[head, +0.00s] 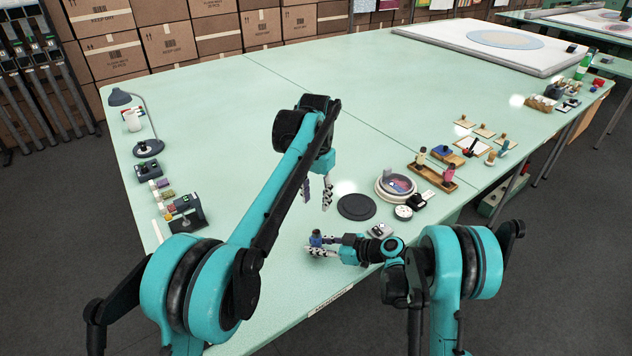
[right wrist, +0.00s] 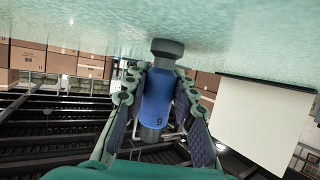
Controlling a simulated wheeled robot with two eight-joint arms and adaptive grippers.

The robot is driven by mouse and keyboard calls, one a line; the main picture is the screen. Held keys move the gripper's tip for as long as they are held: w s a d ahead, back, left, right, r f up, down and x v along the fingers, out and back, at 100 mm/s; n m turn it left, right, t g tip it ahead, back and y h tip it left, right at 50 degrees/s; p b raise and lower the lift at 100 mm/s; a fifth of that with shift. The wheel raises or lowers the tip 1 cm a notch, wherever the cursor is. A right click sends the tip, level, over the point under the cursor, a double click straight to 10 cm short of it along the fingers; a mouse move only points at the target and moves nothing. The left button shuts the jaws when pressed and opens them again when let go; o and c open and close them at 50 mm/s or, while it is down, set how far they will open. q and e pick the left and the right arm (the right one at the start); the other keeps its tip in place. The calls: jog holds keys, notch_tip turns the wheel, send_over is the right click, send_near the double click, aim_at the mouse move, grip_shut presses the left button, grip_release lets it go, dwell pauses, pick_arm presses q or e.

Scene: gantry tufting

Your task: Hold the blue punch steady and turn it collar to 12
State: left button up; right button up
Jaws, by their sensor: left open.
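The blue punch (head: 316,239) is at the front of the green table, at the tip of my right gripper (head: 325,247). In the right wrist view the punch (right wrist: 157,98) lies between my right gripper's two fingers (right wrist: 158,100), which press on its sides. Its blue body has a dark grey cap at one end and a grey section at the other.
A dark round disc (head: 357,206) and a round white-rimmed device (head: 396,188) lie right of the left gripper. A wooden tray (head: 432,176) holds small figures. A desk lamp (head: 147,147) stands far left. The table middle is clear.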

jog(key=o, duration=0.5)
